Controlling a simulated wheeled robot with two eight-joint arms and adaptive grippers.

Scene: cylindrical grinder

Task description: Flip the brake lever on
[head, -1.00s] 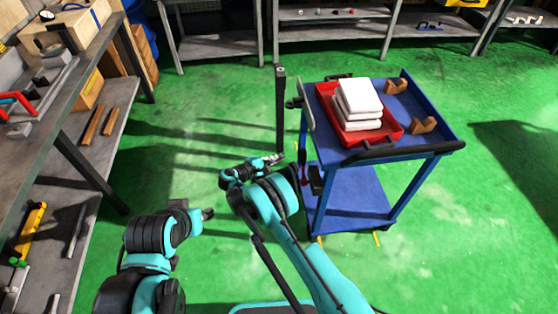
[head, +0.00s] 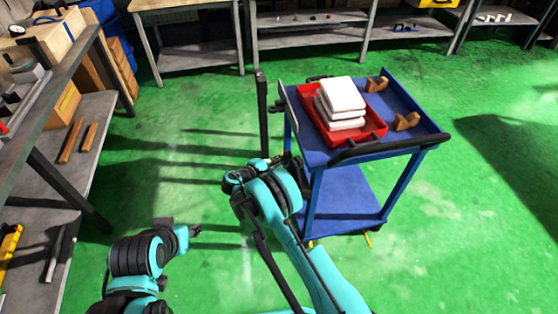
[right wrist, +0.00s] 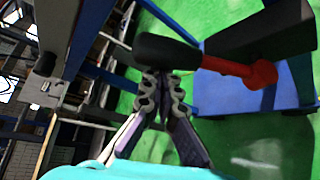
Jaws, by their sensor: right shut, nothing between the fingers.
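The brake lever (right wrist: 240,68) shows in the right wrist view as a red rod with a thick black grip (right wrist: 165,52), beside the blue cart. My right gripper (right wrist: 158,78) is shut and empty, with its fingertips right at the black grip. I cannot tell whether they touch it. In the head view my right gripper (head: 277,160) is beside the near left side of the blue cart (head: 410,140), and my arm hides most of the lever there. My left gripper (head: 195,230) is low over the floor at the left, far from the cart; its fingers are too small to judge.
The cart carries a red tray (head: 372,136) with stacked white blocks (head: 342,95) and brown blocks (head: 405,121). A dark post (head: 262,115) stands left of the cart. A workbench with shelves (head: 80,150) is at the left. Green floor is open at the right.

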